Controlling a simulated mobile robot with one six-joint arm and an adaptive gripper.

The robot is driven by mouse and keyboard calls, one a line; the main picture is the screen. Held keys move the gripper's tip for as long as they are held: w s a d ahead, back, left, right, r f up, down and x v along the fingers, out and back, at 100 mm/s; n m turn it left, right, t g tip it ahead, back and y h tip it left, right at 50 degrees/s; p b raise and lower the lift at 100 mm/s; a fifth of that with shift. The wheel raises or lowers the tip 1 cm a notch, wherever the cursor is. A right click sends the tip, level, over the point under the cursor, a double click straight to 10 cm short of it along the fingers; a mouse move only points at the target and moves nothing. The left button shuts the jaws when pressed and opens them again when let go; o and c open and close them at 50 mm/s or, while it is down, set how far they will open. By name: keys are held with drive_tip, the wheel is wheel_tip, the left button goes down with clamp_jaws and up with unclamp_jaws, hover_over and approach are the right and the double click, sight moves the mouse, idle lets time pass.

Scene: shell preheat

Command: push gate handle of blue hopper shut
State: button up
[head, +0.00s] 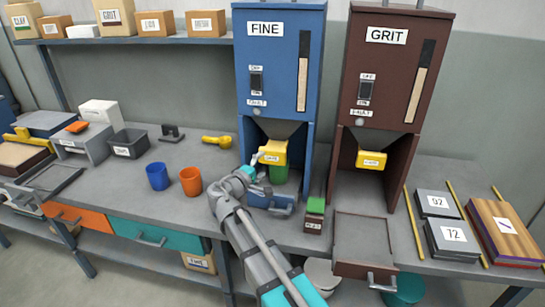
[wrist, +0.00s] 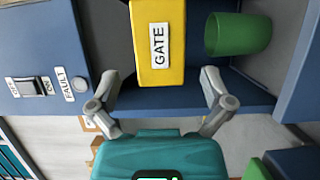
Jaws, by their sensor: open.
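The blue hopper (head: 278,70), labelled FINE, stands at the back of the bench. Its yellow gate handle (head: 273,152), labelled GATE, sits under the funnel and fills the upper middle of the wrist view (wrist: 157,45). My gripper (head: 256,160) is at the handle's left side in the head view. In the wrist view my open gripper (wrist: 160,76) has one finger on each side of the handle's near end. I cannot tell whether the fingers touch it. A green cup (head: 279,174) stands below the gate and also shows in the wrist view (wrist: 238,34).
A brown GRIT hopper (head: 391,75) with its own yellow gate handle (head: 371,160) stands to the right. A green-topped block (head: 315,206) and an extended brown drawer (head: 366,270) are near. Blue (head: 157,176) and orange (head: 190,181) cups stand left of my arm.

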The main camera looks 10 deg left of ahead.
sight(270, 158)
drive_tip(key=shift+x, duration=2.9)
